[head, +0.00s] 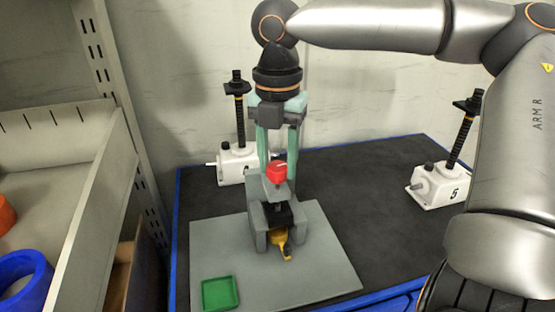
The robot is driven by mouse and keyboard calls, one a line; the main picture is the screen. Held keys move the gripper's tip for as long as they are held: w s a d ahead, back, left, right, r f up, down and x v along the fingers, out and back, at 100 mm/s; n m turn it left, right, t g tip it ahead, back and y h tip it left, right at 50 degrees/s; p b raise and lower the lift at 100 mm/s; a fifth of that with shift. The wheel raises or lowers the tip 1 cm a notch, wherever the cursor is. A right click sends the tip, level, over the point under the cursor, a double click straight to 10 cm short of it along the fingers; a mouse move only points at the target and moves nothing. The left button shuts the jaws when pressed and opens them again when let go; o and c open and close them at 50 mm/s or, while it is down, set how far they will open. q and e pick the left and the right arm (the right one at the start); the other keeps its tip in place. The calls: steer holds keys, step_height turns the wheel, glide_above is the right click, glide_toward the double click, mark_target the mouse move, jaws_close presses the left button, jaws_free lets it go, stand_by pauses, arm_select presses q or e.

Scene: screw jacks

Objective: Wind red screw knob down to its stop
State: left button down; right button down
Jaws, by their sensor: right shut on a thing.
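The red screw knob (277,173) sits on top of a threaded spindle in a grey bracket (260,222), near the middle of the head view. My right gripper (277,163) points straight down over it, with its two pale green fingers on either side of the knob, shut on it. A black block and a yellow hooked piece (280,240) show low in the bracket, under the spindle. The lower spindle is partly hidden by the bracket. My left gripper is out of view.
The bracket stands on a grey plate (325,270) with a green tray (220,293) at its front left. White screw jacks stand behind left (235,160) and at right (438,184) on a dark mat (350,180). Shelving with blue (25,280) and orange rings is at far left.

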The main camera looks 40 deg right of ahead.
steer(key=m, duration=0.4)
steer(key=shift+w+r+m, duration=0.15)
steer(key=shift+r+m, duration=0.15)
steer(key=m, duration=0.4)
steer(key=shift+m, duration=0.3)
steer(key=m, duration=0.4)
steer(key=shift+m, duration=0.3)
steer(key=m, duration=1.3)
steer(key=shift+m, duration=0.3)
steer(key=m, duration=1.2)
steer(key=shift+m, duration=0.3)
steer(key=m, duration=0.4)
steer(key=shift+m, duration=0.3)
steer(key=m, duration=0.4)
steer(key=shift+m, duration=2.3)
